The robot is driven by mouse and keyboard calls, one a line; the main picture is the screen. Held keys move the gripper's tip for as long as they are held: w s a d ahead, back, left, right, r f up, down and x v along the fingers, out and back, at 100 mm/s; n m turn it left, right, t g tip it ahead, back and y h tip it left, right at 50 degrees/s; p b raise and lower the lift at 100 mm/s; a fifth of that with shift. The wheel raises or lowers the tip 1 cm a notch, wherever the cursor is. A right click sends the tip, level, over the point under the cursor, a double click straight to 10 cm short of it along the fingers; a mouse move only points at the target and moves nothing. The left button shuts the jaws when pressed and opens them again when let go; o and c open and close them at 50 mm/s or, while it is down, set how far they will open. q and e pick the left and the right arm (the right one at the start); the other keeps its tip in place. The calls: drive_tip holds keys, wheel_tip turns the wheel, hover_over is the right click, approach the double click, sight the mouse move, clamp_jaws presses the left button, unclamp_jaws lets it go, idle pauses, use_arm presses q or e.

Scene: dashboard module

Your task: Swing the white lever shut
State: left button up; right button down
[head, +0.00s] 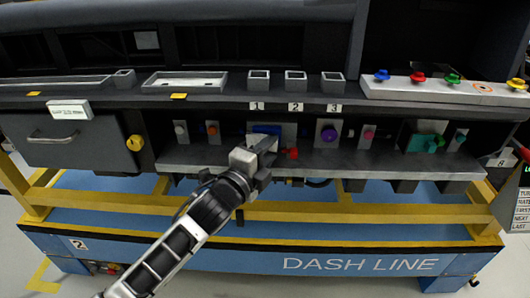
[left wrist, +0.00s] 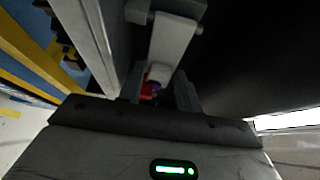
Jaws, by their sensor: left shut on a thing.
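The white lever (left wrist: 176,42) shows in the left wrist view as a pale bar running down between my fingers. My left gripper (left wrist: 160,88) is shut on its lower end. In the head view my left gripper (head: 264,150) is at the panel's front, below label 1. It covers most of the lever there, so the lever's angle is hard to tell. A blue part (head: 267,129) on a pale plate shows just behind the gripper, and a red knob (head: 292,153) is just right of it. My right gripper is not in view.
Right of the gripper are a purple knob (head: 329,133), a pink knob (head: 368,134) and a green part (head: 424,142). A drawer (head: 52,146) with a yellow knob (head: 134,143) beside it is at left. A yellow rail (head: 340,211) runs below. Colored knobs sit on a white strip (head: 400,88) above.

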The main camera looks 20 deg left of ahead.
use_arm(q)
drive_tip(key=shift+w+d+n+y, duration=0.15)
drive_tip(key=shift+w+n+y, duration=0.15)
drive_tip(key=shift+n+y, duration=0.45)
drive_tip(key=shift+y, duration=0.35)
drive_tip(key=o, duration=0.8)
drive_tip(key=shift+c, duration=0.2)
drive_tip(key=shift+s, duration=0.25)
drive_tip(key=s+a, duration=0.1)
drive_tip(key=s, duration=1.4)
drive_tip(key=shift+s+a+b, duration=0.15)
drive_tip(key=shift+a+b, duration=0.2)
drive_tip(key=shift+b, duration=0.05)
